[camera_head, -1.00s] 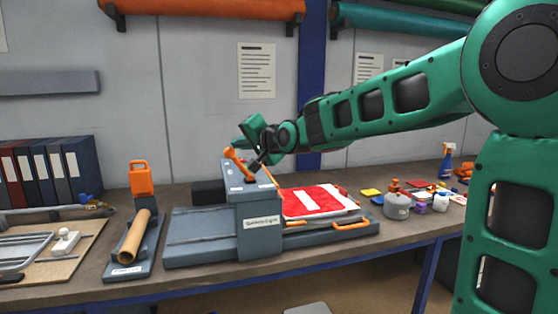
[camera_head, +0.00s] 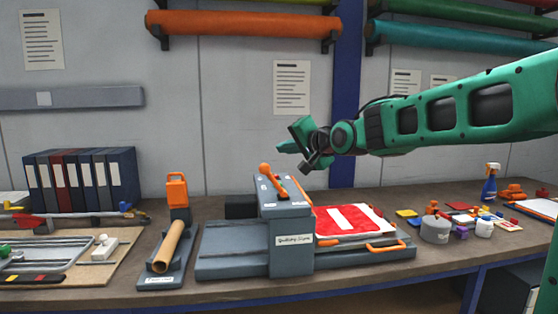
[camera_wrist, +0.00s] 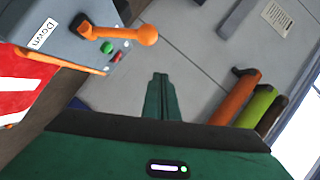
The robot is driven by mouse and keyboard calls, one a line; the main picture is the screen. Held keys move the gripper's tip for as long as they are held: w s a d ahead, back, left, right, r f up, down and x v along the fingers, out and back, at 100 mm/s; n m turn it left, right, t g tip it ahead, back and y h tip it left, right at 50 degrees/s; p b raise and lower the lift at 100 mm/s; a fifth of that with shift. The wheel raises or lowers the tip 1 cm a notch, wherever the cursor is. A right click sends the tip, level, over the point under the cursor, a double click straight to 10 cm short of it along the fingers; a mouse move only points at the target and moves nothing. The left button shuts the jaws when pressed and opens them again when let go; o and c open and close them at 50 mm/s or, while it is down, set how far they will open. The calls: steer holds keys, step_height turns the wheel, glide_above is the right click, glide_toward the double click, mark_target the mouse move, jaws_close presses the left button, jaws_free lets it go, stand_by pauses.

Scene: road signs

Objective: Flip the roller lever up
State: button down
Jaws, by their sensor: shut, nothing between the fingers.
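The roller lever (camera_head: 273,180) is orange with a ball end, on top of the grey press-like machine (camera_head: 290,245). In the head view it slants up and left from its pivot. In the wrist view the lever (camera_wrist: 120,34) is at the upper left, beside a label reading "Down" (camera_wrist: 41,36) and a green and a red button. My gripper (camera_head: 281,148) is above the machine, a little above and right of the lever's ball, apart from it in the picture. In the wrist view its fingers (camera_wrist: 160,78) are together and empty, pointing towards the wall.
A red and white sign (camera_head: 348,219) lies on the machine's right side, by an orange handle (camera_head: 385,246). A stand with a brown roll (camera_head: 168,245) is to the left. Binders (camera_head: 80,180) stand further left. Small pots and blocks are at right. Rolls hang on the wall above.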

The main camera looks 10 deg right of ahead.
steer(key=r+v, duration=0.1)
steer(key=v, duration=0.6)
steer(key=shift+s+a, duration=0.15)
steer(key=shift+s, duration=0.05)
steer(key=s+d+f+n+g+h, duration=0.1)
steer(key=s+d+f+g+h, duration=0.2)
steer(key=s+d+f, duration=0.6)
steer(key=s+d+f+g+h, duration=0.2)
steer(key=s+d+f+g, duration=0.3)
steer(key=f, duration=0.5)
steer(key=s+d+f+g, duration=0.1)
steer(key=s+f, duration=0.3)
steer(key=s, duration=0.4)
steer(key=s+d+f+g, duration=0.2)
steer(key=s+f, duration=0.3)
steer(key=s, duration=0.4)
steer(key=s+d+f+n+g, duration=0.1)
steer(key=s+d+f+g, duration=0.1)
steer(key=s, duration=0.7)
step_height(320, 180, down, 2)
steer(key=shift+f+g, duration=0.2)
steer(key=shift+g, duration=0.7)
steer(key=shift+s+a, duration=0.1)
steer(key=shift+a, duration=0.05)
